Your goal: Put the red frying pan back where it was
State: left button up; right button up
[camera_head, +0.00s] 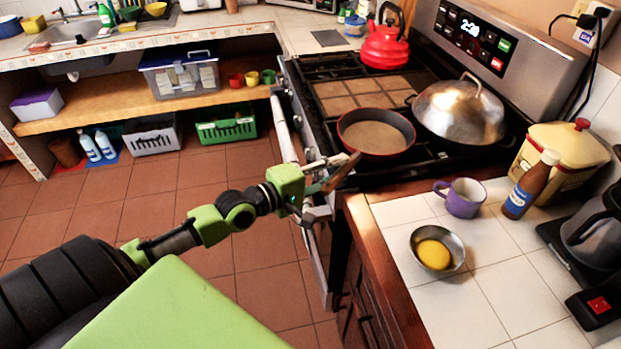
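The red frying pan (376,133), with a dark reddish rim and brown inside, sits level at the front of the black stove top (452,160), on or just above it. Its handle (343,174) points down and left towards my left gripper (322,185). My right gripper is not in view.
A domed metal lid (459,112) stands close right of the pan. A red kettle (385,45) is behind, past brown tiles (362,88). A purple mug (461,198), sauce bottle (530,186) and small bowl with yellow contents (437,249) stand on the white-tiled counter (450,312).

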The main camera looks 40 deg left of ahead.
pick_arm(q)
jog(key=b+v, duration=0.1)
jog(key=v, duration=0.9)
jog(key=shift+s, duration=0.3)
